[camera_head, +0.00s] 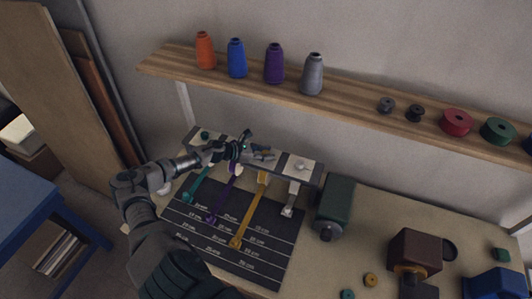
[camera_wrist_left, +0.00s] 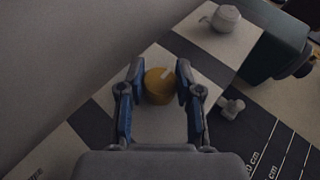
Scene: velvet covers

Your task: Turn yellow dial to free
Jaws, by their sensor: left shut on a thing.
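The yellow dial (camera_wrist_left: 158,90) sits on a white section of the strip, between the fingers of my left gripper (camera_wrist_left: 159,94) in the left wrist view. It has a pale mark on its upper right. The gripper is shut on it. In the head view my left gripper (camera_head: 255,148) reaches over the black and white strip (camera_head: 285,163) and mostly hides the dial. A yellow ribbon (camera_head: 250,213) runs down from below it across the black measuring board (camera_head: 262,262). A white dial (camera_wrist_left: 226,17) is further right. My right gripper is not in view.
Teal (camera_head: 192,188), purple (camera_head: 221,200) and white (camera_head: 292,198) ribbons lie near the yellow one. A dark green block (camera_head: 337,200) stands right of the strip. A wooden shelf (camera_head: 350,100) with spools overhangs behind. A brown block (camera_head: 413,250) stands at the right.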

